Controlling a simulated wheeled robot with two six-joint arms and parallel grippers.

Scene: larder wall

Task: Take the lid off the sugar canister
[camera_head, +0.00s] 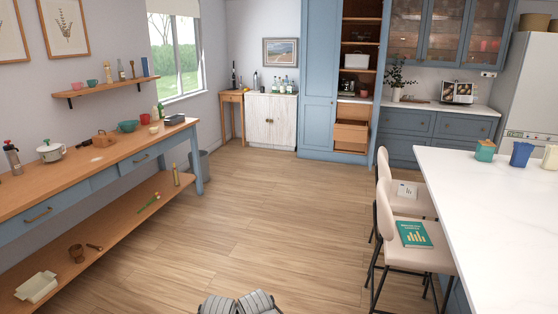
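A small teal canister (484,153) with a tan lid (486,143) on top stands upright near the far edge of the white island counter (490,215), at the right. It is the only lidded canister I make out on the island; no label is readable, so I cannot tell that it holds sugar. Neither of my grippers can be made out. Only grey ribbed parts, which seem to be mine, show at the bottom edge, far from the canister.
A blue cup (521,155) and a cream cup (550,158) stand right of the canister. Two chairs line the island's left side; a teal book (414,234) lies on the nearer seat. A long wooden-topped table (60,182) runs along the left wall. The middle floor is clear.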

